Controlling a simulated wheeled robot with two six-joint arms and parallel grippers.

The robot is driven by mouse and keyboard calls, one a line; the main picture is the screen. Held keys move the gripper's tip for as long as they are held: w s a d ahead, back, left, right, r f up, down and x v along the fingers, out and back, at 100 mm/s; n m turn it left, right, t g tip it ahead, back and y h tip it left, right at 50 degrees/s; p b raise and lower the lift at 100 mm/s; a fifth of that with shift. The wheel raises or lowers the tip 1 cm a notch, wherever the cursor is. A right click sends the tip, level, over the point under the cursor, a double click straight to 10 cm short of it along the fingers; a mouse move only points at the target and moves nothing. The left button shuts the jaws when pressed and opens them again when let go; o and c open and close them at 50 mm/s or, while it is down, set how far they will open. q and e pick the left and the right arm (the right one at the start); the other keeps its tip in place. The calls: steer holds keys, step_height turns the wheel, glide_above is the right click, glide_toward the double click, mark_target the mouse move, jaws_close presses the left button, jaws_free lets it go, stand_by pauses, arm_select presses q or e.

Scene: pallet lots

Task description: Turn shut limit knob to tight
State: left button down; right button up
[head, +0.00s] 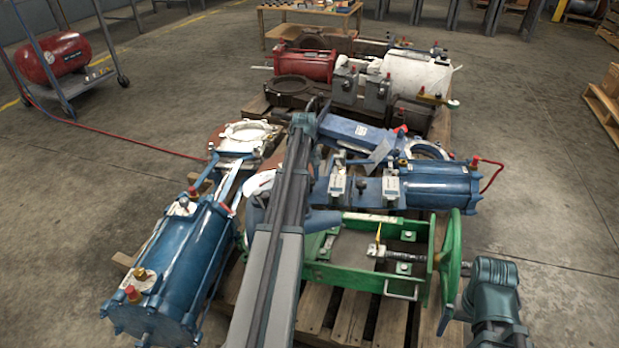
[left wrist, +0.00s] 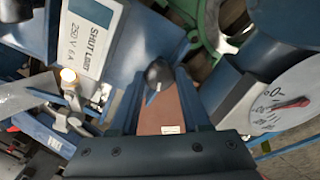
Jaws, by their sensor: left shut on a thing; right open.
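In the left wrist view, a black knob (left wrist: 158,73) with a pale pointer mark sits above a reddish-brown face. My left gripper (left wrist: 159,82) has its fingers on either side of the knob and is shut on it. A white plate (left wrist: 92,35) beside it reads SHUT LIMIT, 250 V 6 A. Any tight marking by the knob cannot be read. In the head view my left arm reaches over the pallet and hides the knob and its own fingertips. Part of my right arm shows at the lower right; its fingers do not show.
A round dial (left wrist: 285,100) with a red pointer is close to the right of my left gripper. A blue cylinder (head: 180,260) lies on the left, and a green frame with a handwheel (head: 446,258) on the right. Another loaded pallet stands behind.

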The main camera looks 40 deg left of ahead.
arm_select(q)
steer(key=shift+m, duration=0.3)
stand_by(0.4)
steer(key=shift+c, duration=1.9)
jaws_free()
step_height(320, 180, up, 14)
steer(key=s+p, duration=0.1)
steer(key=p, duration=1.2)
steer(key=shift+s+f+p, duration=0.15)
steer(key=shift+p, duration=0.2)
